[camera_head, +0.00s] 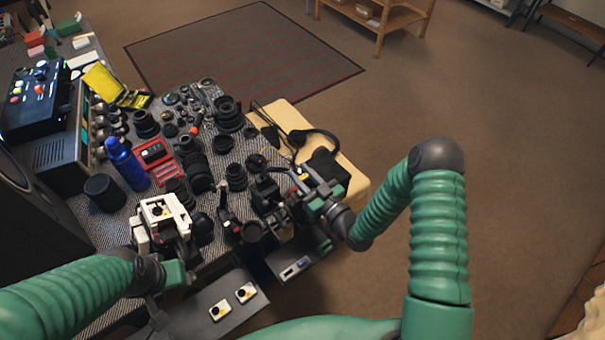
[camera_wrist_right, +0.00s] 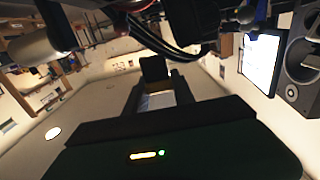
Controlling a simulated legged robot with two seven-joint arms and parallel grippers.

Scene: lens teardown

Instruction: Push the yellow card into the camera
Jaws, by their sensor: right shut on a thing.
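A small yellow piece (camera_head: 304,177), which looks like the yellow card, shows at the tip of my right gripper (camera_head: 298,188). My right gripper is shut on it, beside a black camera (camera_head: 266,190) at the table's right side. The card's edges and any slot in the camera are too small to make out. In the right wrist view, the dark fingers (camera_wrist_right: 168,88) reach forward with a pale patch between them. My left gripper (camera_head: 172,240) is by a white camera-like device (camera_head: 160,208) at the table's front; its fingers are hidden.
Lenses (camera_head: 195,170), a blue bottle (camera_head: 127,165) and a red case (camera_head: 154,154) crowd the grey table.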

